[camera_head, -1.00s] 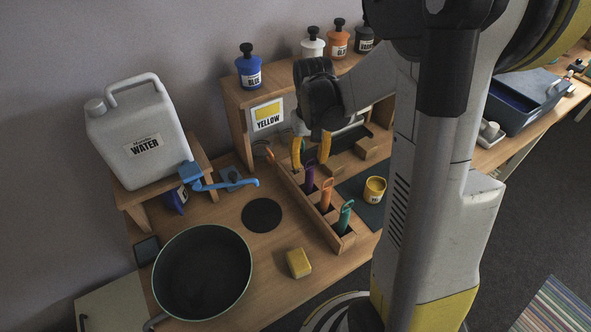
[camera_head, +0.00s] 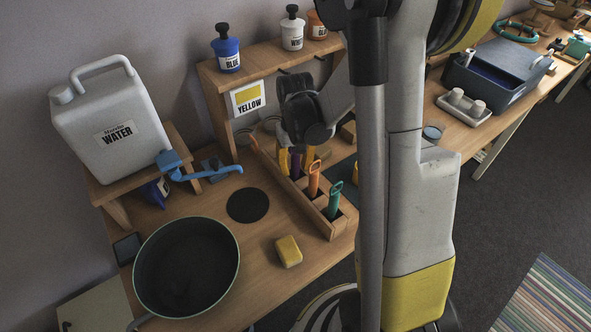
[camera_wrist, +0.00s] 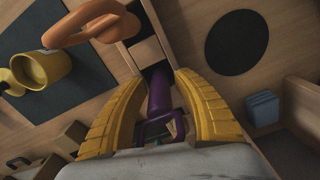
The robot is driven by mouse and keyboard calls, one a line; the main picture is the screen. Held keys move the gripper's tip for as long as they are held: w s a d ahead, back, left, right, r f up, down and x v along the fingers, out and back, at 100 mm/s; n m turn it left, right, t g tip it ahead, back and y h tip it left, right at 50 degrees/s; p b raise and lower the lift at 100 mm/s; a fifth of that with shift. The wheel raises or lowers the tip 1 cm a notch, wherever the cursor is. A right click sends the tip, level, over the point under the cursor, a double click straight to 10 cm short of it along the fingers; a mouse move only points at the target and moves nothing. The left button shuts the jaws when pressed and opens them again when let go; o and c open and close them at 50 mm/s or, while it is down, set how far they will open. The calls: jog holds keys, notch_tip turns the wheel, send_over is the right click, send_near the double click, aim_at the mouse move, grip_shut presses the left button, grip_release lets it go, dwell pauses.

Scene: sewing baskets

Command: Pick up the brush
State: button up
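The likely brush is a purple-handled tool (camera_wrist: 158,98) standing in a slot of the wooden holder (camera_head: 326,224); its lower end is hidden. My gripper (camera_wrist: 157,80) has its two yellow fingers on either side of the purple handle, with gaps still visible in the wrist view, so it looks open. In the head view my gripper (camera_head: 296,157) is low over the holder, and the purple handle (camera_head: 296,166) shows between its fingers. An orange-handled tool (camera_head: 314,180) and a teal-handled tool (camera_head: 335,201) stand in neighbouring slots.
The orange loop handle (camera_wrist: 90,22) and a yellow cup (camera_wrist: 42,68) lie left in the wrist view. A pot (camera_head: 187,268), yellow sponge (camera_head: 288,251), black disc (camera_head: 248,205) and water jug (camera_head: 110,130) are on the left. A shelf with bottles (camera_head: 227,48) stands behind.

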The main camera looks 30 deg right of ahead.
grip_shut()
jog(key=shift+r, duration=0.15)
